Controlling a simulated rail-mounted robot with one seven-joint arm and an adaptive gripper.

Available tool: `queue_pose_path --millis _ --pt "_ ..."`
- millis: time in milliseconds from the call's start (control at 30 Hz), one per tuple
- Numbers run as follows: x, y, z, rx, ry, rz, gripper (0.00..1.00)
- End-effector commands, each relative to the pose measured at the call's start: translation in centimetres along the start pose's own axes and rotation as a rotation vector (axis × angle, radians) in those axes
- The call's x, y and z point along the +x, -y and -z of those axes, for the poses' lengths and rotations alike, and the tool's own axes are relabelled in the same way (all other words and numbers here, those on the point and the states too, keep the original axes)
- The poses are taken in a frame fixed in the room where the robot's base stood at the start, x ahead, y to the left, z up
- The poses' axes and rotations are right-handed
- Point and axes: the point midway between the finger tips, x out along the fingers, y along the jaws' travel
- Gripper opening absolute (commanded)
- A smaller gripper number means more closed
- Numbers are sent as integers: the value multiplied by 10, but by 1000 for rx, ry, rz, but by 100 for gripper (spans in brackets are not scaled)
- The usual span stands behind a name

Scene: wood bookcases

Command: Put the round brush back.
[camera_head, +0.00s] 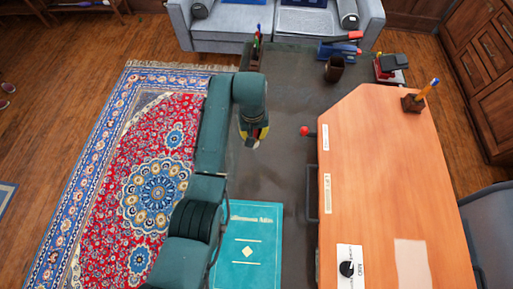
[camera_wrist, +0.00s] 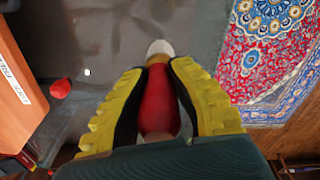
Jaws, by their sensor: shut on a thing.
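My gripper (camera_head: 256,140) hangs above the dark grey table, left of the orange desk. It is shut on a red-handled thing with a pale rounded end, apparently the round brush (camera_wrist: 157,103). In the wrist view the red part lies between the yellow-and-black fingers and the pale end (camera_wrist: 160,48) shows beyond them. In the head view the brush is mostly hidden by the gripper. A holder with pens (camera_head: 255,55) stands at the table's far left, and an empty-looking brown cup (camera_head: 334,70) stands at the back.
A teal book (camera_head: 250,250) lies on the near part of the grey table (camera_head: 290,95). The middle of the table is clear.

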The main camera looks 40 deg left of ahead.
Motion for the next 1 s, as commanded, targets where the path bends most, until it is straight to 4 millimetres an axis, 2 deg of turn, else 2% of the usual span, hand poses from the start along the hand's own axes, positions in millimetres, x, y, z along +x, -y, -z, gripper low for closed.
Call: queue_pose_path --millis 133,300,467,600,967,1000 --pt "20 5 4 -22 3 2 0" --pt "54 5 3 -19 0 0 0" --pt "74 6 2 -18 1 1 0" --pt "98 6 1 -18 1 0 0" --pt "104 6 1 -17 -2 0 0" --pt "103 6 1 -17 -2 0 26"
